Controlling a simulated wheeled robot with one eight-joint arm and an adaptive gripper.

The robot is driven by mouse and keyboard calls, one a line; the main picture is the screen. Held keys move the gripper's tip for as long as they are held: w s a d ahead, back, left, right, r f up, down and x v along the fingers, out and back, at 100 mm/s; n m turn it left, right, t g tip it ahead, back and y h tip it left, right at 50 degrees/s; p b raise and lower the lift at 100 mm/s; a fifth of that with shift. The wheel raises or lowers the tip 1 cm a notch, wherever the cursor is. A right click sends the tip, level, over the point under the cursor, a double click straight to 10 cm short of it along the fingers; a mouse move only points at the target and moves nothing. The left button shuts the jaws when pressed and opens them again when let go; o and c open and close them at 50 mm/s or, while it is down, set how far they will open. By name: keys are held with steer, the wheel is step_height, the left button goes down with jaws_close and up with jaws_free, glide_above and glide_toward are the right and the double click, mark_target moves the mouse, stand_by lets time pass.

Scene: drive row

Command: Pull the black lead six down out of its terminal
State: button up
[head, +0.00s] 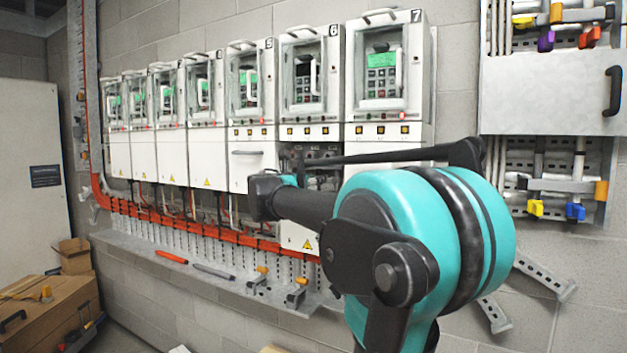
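Drive 6 (308,85) hangs in the wall row between drives 5 and 7. Its screen is dark, while the other screens are lit green. Its lower front is open and shows a dark terminal area (318,165), partly covered by my arm. A white panel with a yellow warning triangle (299,236) shows lower down, below my arm. Lead six cannot be singled out. My arm reaches from the right foreground across the lower part of drives 6 and 7. My gripper's fingers cannot be made out, so what they hold is not visible.
An orange-red cable duct (195,224) runs below the drives, above a ledge (222,278) with a red pen-like tool (171,257) and a grey one (213,271). A handled white panel (550,95) is on the right wall.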

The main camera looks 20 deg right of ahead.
jaws_close()
stand_by(0.3)
steer(key=shift+f, duration=1.25)
jaws_free()
steer(key=shift+a, duration=0.1)
